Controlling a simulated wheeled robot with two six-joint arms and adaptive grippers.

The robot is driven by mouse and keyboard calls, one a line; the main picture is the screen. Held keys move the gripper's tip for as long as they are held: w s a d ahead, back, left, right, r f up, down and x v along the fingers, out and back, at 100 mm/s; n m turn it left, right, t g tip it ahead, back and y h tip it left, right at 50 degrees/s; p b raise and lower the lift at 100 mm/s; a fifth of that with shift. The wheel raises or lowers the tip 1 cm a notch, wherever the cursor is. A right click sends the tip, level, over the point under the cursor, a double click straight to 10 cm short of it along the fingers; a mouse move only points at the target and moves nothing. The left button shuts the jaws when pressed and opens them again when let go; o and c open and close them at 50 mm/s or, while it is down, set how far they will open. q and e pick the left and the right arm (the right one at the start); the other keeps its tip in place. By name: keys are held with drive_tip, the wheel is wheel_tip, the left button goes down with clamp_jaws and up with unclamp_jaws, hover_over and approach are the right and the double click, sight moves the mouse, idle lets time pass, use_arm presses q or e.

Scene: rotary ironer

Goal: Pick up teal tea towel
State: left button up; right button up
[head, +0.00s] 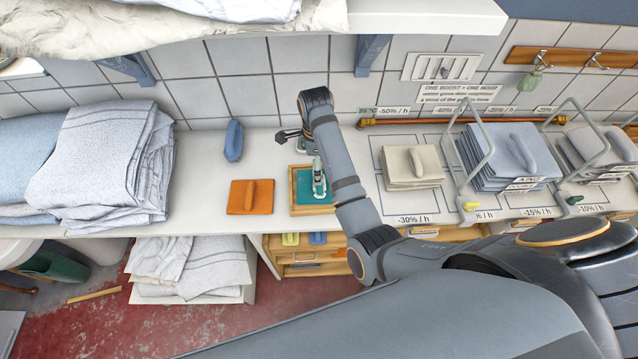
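The teal tea towel (302,190) lies folded in a shallow wooden tray (300,212) on the white counter. My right arm comes in from the right and bends over the counter. My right gripper (319,192) points down at the teal towel, with its fingertips over or on the cloth. The fingers are small and seen from above, so I cannot tell whether they are open, shut or touching the towel. The arm's forearm hides the tray's right side. My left gripper is not in view.
An orange folded cloth (248,197) lies left of the tray, with a blue cloth (233,140) behind it. Large linen piles (105,165) fill the counter's left. Beige (410,168) and blue (508,160) stacks, with metal hoops nearby, stand right. A shelf (420,18) overhangs the back.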

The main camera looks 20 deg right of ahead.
drive_tip(key=shift+w+d+f, duration=0.1)
drive_tip(key=shift+f, duration=0.45)
drive_tip(key=shift+w+f, duration=0.15)
drive_tip(key=shift+f, duration=0.25)
drive_tip(key=f, duration=0.1)
drive_tip(key=f+p, duration=0.1)
drive_tip(key=f, duration=0.1)
drive_tip(key=f+p, duration=0.1)
drive_tip(key=shift+s+d+f, duration=0.2)
drive_tip(key=shift+s+d, duration=0.1)
drive_tip(key=shift+w+f, duration=0.1)
drive_tip(key=shift+f, duration=0.2)
drive_tip(key=c, duration=1.1)
drive_tip(key=shift+r, duration=0.1)
